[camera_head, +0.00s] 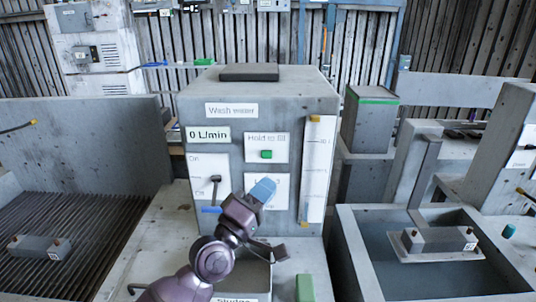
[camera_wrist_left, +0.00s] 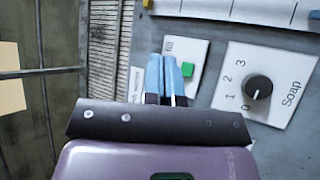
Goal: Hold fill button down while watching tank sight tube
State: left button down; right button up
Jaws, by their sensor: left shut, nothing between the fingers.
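The grey wash water tank (camera_head: 259,88) stands in the middle of the head view. Its green fill button (camera_head: 267,154) sits on the "Hold to fill" plate and also shows in the left wrist view (camera_wrist_left: 187,69). My right gripper is not in view.
A soap dial (camera_wrist_left: 257,88) is near the left fingers. An On/Off lever (camera_head: 215,185) and a "0 L/min" display (camera_head: 208,134) are on the tank's front. A sink (camera_head: 350,260) stands at right, a slatted grate (camera_head: 80,220) at left.

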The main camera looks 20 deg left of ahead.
aim_at(267, 154)
pick_arm(q)
jog(key=w+b, duration=0.1)
jog(key=w, duration=0.2)
jog(key=w+a+b, duration=0.1)
jog(key=w, duration=0.1)
jog(key=w+a+b, duration=0.1)
jog(key=w, duration=0.2)
jog(key=shift+w+a, duration=0.2)
jog(key=shift+w, duration=0.1)
dwell(0.6)
dwell(0.5)
dwell(0.4)
dwell(0.3)
